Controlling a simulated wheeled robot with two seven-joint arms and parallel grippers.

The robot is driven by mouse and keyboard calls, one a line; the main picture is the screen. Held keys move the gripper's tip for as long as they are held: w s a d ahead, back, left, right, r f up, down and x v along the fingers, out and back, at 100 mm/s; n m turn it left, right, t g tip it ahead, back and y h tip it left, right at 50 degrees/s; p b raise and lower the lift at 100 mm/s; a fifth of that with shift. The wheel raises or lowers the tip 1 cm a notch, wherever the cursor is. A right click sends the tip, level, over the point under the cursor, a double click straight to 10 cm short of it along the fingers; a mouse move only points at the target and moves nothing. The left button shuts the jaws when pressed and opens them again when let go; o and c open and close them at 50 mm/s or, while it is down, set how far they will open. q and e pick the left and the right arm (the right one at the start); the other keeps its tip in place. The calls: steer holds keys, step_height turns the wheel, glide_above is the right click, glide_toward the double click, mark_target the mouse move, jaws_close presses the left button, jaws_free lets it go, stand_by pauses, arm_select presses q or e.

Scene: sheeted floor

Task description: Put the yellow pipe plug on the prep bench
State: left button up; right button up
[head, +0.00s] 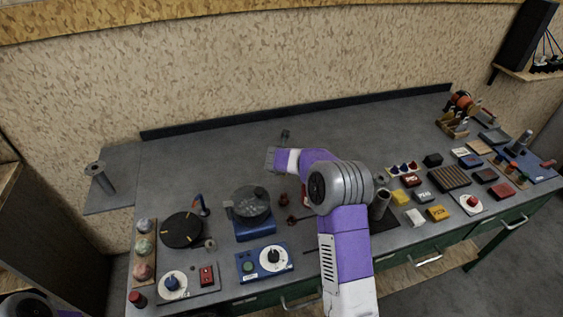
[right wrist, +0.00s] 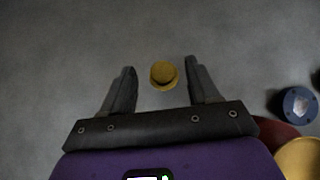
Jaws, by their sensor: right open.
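In the right wrist view, the yellow pipe plug (right wrist: 163,75), small and round, shows against a grey surface. It lies between the fingertips of my right gripper (right wrist: 160,66), which is open, with a gap on both sides. I cannot tell the gripper's height above it. In the head view my right gripper (head: 272,158) is over the middle of the long grey bench (head: 360,125), and I cannot make out the plug there. Which surface is the prep bench is not labelled. My left gripper is not in view.
A blue round piece (right wrist: 298,104) lies right of the gripper in the right wrist view, with red and yellow pieces partly cut off. On the bench stand a black turntable (head: 182,230), a blue-based device (head: 252,212) and several blocks at right. The bench's back is mostly clear.

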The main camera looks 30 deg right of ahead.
steer(key=v, duration=0.7)
steer(key=shift+p, duration=0.3)
